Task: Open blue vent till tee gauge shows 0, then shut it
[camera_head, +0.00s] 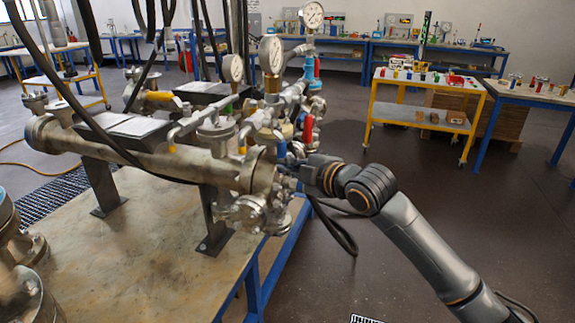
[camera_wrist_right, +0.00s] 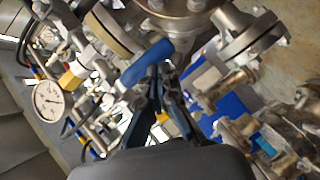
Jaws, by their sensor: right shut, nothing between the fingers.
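The blue vent handle (camera_wrist_right: 146,63) is a blue lever in the right wrist view, just beyond my fingertips. In the head view a small blue piece (camera_head: 281,148) shows beside the gripper, partly hidden. My right gripper (camera_wrist_right: 161,74) is shut and empty, its tips at the lower side of the blue handle; I cannot tell whether they touch. In the head view it (camera_head: 289,162) is by the vessel's end flange. Three dial gauges stand on the piping: a top one (camera_head: 312,15), a middle one (camera_head: 271,55) and a left one (camera_head: 233,68). One gauge (camera_wrist_right: 48,100) shows in the wrist view; its reading is too small to tell. My left gripper is out of view.
The flanged vessel (camera_head: 150,148) lies on black supports on a worktable (camera_head: 165,245). A red handle (camera_head: 307,130) is close above my right gripper. Hoses hang in front of the piping. The floor at the right is open, up to a yellow cart (camera_head: 470,90).

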